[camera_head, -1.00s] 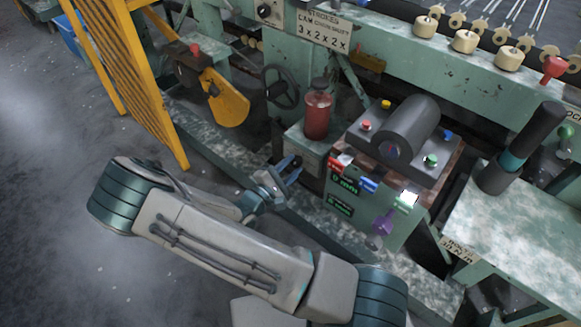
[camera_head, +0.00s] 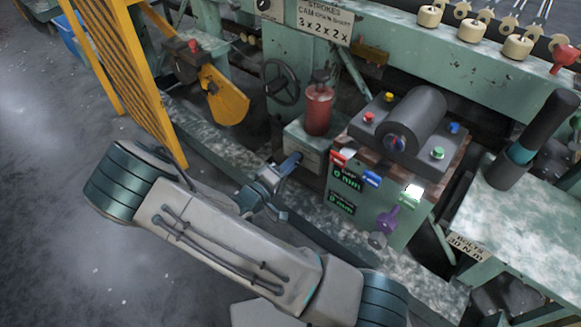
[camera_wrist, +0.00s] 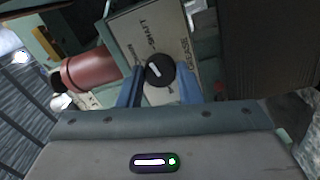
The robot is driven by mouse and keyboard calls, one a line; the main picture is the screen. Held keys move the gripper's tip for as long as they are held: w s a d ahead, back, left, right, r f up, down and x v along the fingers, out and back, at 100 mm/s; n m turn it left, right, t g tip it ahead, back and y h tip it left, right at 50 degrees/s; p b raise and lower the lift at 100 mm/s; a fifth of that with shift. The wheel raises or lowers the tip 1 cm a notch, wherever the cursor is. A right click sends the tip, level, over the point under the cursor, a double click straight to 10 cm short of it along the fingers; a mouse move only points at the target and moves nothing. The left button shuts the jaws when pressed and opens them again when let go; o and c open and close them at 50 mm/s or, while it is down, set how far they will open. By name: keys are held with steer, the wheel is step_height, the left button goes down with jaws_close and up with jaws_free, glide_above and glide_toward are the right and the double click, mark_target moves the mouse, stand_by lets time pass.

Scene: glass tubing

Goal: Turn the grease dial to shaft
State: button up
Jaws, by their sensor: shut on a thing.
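The grease dial (camera_wrist: 160,70) is a round black knob with a white pointer mark, on a pale plate (camera_wrist: 125,30) lettered "SHAFT" and "GREASE" in the wrist view. The white mark shows on the knob's left half; I cannot tell exactly which label it points to. My gripper (camera_wrist: 160,82) is shut on the dial, with one blue finger on each side of it. In the head view, my gripper (camera_head: 292,163) is at the front of the green box (camera_head: 320,150) under the red canister; the dial is hidden there.
The red canister (camera_head: 318,110) stands on top of the box and also shows in the wrist view (camera_wrist: 92,70). A black handwheel (camera_head: 281,82) is behind to the left. A control panel with displays (camera_head: 345,180) and a purple knob (camera_head: 387,220) stands close on the right.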

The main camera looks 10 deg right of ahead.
steer(key=shift+f+m+b, duration=0.1)
steer(key=shift+m+b, duration=0.45)
steer(key=shift+m, duration=0.55)
steer(key=o, duration=1)
steer(key=p+v, duration=0.2)
steer(key=v, duration=1.2)
steer(key=shift+w, duration=0.1)
